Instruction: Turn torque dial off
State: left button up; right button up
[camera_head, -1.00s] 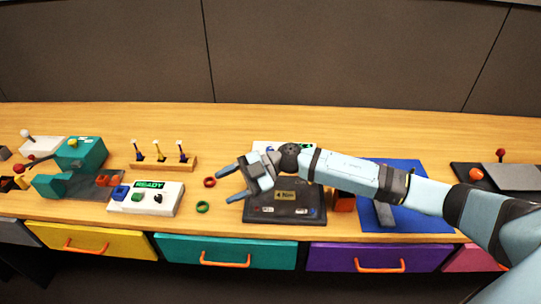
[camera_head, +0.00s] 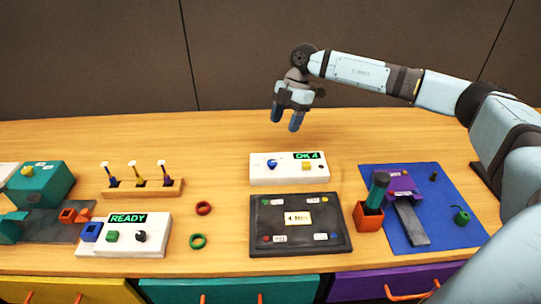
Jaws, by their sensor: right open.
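A white panel (camera_head: 289,178) stands on the table behind a dark tray, with a green-lit display reading something like "OK 4". A blue dial (camera_head: 272,164) sits on its left part and a yellow button (camera_head: 306,166) on its right; the dial appears to be the torque dial. Its exact setting is too small to read. My right gripper (camera_head: 286,121) points down above and behind this panel, open and empty, with its two blue fingertips apart and clear of the dial. My left gripper is not in view.
A dark tray (camera_head: 330,241) with a small sign lies in front of the panel. A "READY" panel (camera_head: 153,246) and red and green rings are at the left.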

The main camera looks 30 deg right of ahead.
aim_at(272, 162)
jog(key=b+x, duration=0.1)
jog(key=x, duration=1)
jog(key=shift+s+a+f, duration=0.1)
jog(key=shift+a+f, duration=0.1)
jog(key=shift+f, duration=0.15)
jog(key=shift+c, duration=0.3)
jog(key=c, duration=0.9)
